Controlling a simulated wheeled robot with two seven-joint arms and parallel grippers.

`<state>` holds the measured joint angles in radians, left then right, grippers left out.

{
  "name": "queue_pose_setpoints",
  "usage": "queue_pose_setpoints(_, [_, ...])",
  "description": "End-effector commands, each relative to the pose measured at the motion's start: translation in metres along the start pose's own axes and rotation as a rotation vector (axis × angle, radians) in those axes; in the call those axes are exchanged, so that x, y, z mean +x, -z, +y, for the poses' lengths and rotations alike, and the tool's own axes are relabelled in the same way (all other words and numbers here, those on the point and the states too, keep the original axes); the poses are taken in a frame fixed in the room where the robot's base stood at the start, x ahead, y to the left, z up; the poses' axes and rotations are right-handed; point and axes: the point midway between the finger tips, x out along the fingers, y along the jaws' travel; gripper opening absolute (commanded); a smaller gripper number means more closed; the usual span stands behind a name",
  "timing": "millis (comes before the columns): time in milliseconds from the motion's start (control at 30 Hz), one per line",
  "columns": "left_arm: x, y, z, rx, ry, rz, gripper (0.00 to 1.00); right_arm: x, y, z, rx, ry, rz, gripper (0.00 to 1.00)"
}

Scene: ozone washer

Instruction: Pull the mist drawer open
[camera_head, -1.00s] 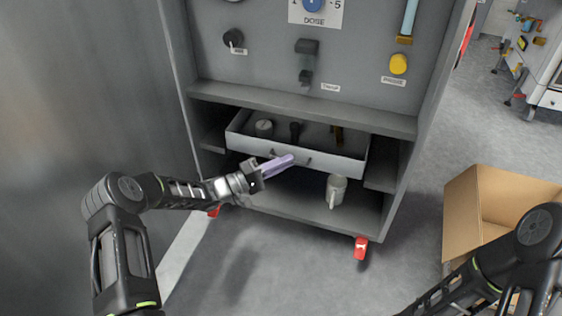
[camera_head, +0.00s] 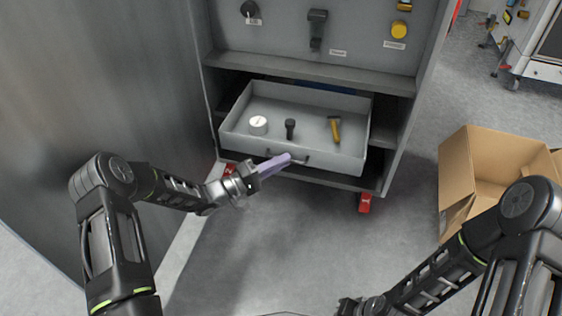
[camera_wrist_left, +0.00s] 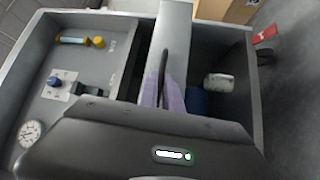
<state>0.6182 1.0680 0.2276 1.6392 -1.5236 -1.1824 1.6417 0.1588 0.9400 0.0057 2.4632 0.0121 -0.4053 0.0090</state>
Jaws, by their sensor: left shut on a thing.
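The mist drawer (camera_head: 238,139) is a light grey open-topped tray pulled well out from the cabinet. It holds a round white gauge (camera_head: 258,125), a small black-headed tool (camera_head: 290,128) and a yellow-handled tool (camera_head: 335,129). A dark bar handle (camera_head: 301,157) is on its front face. My left gripper (camera_head: 284,160) has lilac fingers and is shut on the handle. In the left wrist view, the fingers (camera_wrist_left: 163,98) close around the dark handle (camera_wrist_left: 163,68). My right arm is at the lower right; its gripper (camera_head: 350,306) is partly cut off at the bottom edge.
The grey cabinet (camera_head: 310,70) has a panel with knobs above the drawer and red feet (camera_head: 365,203) below. An open cardboard box (camera_head: 457,180) stands on the right. Floor in front of the drawer is clear. A large grey surface (camera_head: 100,80) borders the left.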

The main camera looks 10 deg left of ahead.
Motion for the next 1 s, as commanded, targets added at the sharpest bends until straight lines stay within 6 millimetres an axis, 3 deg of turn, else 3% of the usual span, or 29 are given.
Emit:
queue_pose_setpoints(367, [-0.0005,0.0005,-0.0003,0.000,0.001,0.001,0.00,0.0001,0.0005,-0.0002,0.000,0.000,0.001,0.00])
queue_pose_setpoints(400, [-0.0005,0.0005,-0.0004,0.000,0.001,0.001,0.11,0.0001,0.0005,-0.0002,0.000,0.000,0.001,0.00])
queue_pose_setpoints(633, [-0.0003,0.0004,0.0000,0.000,0.001,0.001,0.30,0.0001,0.0004,-0.0001,0.000,0.000,0.001,0.00])
queue_pose_setpoints(1000, [0.0007,0.0012,0.0059,0.001,0.000,0.000,0.31,-0.0029,0.0003,-0.0011,0.000,0.000,0.000,0.00])
